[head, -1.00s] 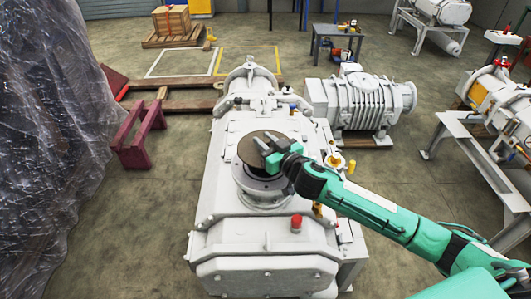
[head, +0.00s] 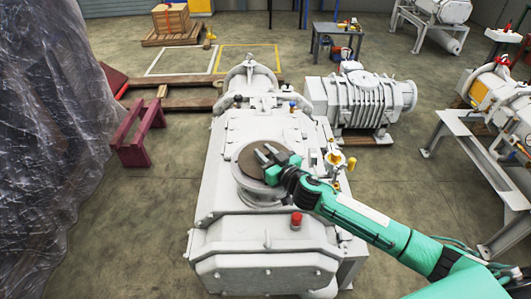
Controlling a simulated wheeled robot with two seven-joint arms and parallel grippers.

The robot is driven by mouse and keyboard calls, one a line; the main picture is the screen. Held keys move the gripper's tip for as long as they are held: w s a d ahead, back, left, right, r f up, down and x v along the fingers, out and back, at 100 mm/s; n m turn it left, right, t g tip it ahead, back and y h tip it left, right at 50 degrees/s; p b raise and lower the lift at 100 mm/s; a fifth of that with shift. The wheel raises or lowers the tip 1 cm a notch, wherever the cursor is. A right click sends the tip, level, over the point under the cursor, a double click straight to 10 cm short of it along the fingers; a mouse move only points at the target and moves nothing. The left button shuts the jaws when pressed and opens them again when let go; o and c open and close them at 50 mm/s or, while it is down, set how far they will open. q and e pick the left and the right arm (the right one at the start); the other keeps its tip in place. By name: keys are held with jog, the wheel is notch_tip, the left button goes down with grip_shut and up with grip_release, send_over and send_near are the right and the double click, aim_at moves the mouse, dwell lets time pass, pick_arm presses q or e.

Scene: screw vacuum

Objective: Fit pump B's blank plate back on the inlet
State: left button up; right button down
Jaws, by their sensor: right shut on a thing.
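Pump B (head: 220,222) is the large white machine in the middle of the head view. Its round inlet flange (head: 256,190) is on top, near the centre. The blank plate (head: 248,163) is a brown-grey disc lying level over the inlet, with the flange rim showing around its near side. My right gripper (head: 264,155) comes in from the right and is shut on the plate at its upper right part. The gripper hides part of the plate, and I cannot tell whether the plate touches the flange. My left gripper is not in view.
A red cap (head: 296,220) and a yellow-and-brass fitting (head: 335,159) stand on the pump near my right arm. A ribbed white pump (head: 365,105) is behind right. A maroon stand (head: 132,140) and a plastic-wrapped bulk (head: 45,140) are at left.

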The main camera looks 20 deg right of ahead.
jog(key=shift+f, duration=0.2)
jog(key=c, duration=1.2)
grip_release()
jog(key=shift+r+p, duration=0.5)
jog(key=shift+r, duration=0.15)
jog(key=b+v, duration=0.3)
jog(key=v, duration=0.9)
jog(key=shift+b, duration=0.35)
